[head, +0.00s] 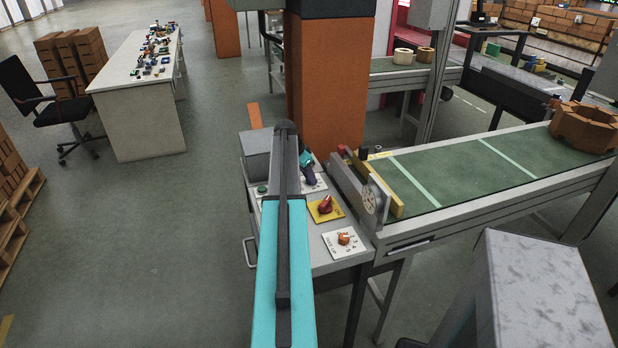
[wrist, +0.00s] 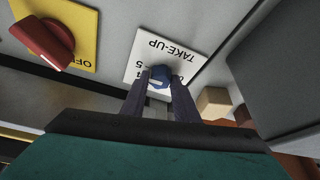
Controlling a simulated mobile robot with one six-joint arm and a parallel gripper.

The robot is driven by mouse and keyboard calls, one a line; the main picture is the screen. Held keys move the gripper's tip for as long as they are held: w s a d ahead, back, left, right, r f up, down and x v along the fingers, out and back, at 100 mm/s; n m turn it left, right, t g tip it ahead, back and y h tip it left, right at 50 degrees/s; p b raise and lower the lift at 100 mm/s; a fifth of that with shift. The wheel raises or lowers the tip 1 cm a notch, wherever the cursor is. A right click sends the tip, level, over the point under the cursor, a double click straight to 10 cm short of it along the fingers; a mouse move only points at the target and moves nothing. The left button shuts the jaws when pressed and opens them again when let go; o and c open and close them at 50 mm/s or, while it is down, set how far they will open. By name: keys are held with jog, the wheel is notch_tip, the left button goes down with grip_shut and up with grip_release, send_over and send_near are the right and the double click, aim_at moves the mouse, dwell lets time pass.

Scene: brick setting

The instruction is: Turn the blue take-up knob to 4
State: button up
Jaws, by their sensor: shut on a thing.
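The blue take-up knob (wrist: 158,77) sits on a white plate (wrist: 146,47) marked TAKE-UP, which appears upside down in the wrist view. Some digits show beside the knob, partly covered by my fingers. My gripper (wrist: 159,88) has its two dark fingers closed on either side of the knob. The knob's pointer is not clear, so I cannot tell its setting. In the head view my gripper (head: 309,177) is over the far part of the control panel, partly behind my arm, and the blue knob is hidden there.
A red knob (head: 325,205) on a yellow plate is beside the take-up plate. An orange-brown knob (head: 344,239) on a white plate is nearer. A green button (head: 262,189) and grey box (head: 256,141) are left.

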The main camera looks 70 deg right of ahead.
jog(key=shift+f, duration=0.1)
jog(key=shift+s, duration=0.15)
jog(key=shift+n, duration=0.3)
jog(key=n+t+b, duration=0.1)
jog(key=n, duration=0.2)
jog(key=shift+s+h+b, duration=0.2)
jog(key=shift+h+b, duration=0.1)
jog(key=shift+b, duration=0.05)
jog(key=shift+d+r+n+t, duration=0.15)
jog(key=shift+n+t, duration=0.55)
jog(key=shift+n, duration=1)
jog(key=shift+r, duration=0.1)
